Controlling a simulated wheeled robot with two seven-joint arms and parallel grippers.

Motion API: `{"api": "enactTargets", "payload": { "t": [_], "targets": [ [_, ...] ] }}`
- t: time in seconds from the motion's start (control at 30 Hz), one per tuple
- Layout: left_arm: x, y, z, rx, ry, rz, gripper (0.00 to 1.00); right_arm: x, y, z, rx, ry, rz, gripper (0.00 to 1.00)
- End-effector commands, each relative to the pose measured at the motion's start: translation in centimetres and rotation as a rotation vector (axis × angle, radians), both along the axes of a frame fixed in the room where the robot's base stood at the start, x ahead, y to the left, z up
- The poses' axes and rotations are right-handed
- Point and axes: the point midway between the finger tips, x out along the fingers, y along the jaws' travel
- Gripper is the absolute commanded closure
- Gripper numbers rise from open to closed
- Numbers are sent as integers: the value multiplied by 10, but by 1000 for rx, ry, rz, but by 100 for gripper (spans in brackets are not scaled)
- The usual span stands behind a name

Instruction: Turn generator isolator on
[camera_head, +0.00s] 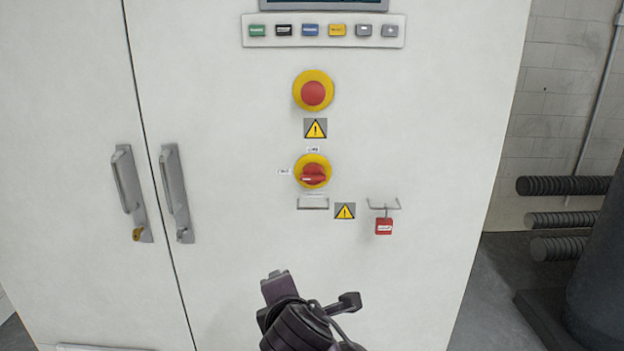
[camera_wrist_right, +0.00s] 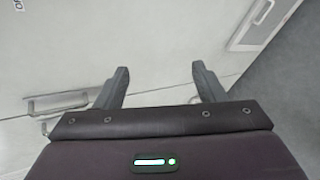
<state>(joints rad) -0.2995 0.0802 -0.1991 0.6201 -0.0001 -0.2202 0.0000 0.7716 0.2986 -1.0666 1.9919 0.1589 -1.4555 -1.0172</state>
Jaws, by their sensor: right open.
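The isolator is a red rotary knob (camera_head: 313,174) on a round yellow plate on the white cabinet front. Its grip bar lies roughly horizontal, with small labels above and to the left, too small to read. My right gripper (camera_head: 312,292) is below the knob and apart from it, low in the head view. In the right wrist view its two fingers (camera_wrist_right: 161,70) are spread with nothing between them. The knob is not clearly visible in the wrist view. My left gripper is not in view.
A red emergency button (camera_head: 313,93) sits above the knob. A red padlock (camera_head: 384,226) hangs from a bracket to the lower right. Door handles (camera_head: 128,190) project at the left. A row of coloured buttons (camera_head: 322,31) is at the top. Dark ribbed pipes (camera_head: 562,186) stand right of the cabinet.

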Motion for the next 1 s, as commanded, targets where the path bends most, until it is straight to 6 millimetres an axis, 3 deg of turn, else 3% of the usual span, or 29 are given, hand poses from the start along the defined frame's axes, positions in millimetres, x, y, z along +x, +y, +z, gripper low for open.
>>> {"api": "enactTargets", "payload": {
  "t": [0.03, 0.17, 0.3, 0.5, 0.77, 1.0],
  "targets": [
    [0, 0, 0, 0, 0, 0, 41, 13, 2, 16, -108, -78, 33, 37],
    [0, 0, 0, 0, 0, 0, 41, 43, 1, 47, -394, -245, 93, 37],
    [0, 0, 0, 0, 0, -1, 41, 76, -13, 86, -692, -394, 104, 37],
    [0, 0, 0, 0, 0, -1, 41, 107, -36, 131, -973, -507, 69, 37],
    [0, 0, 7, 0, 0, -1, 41, 126, -44, 146, -1047, -528, 56, 37],
    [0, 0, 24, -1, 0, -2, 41, 165, -47, 146, -1045, -528, 56, 37]
  ]
}}
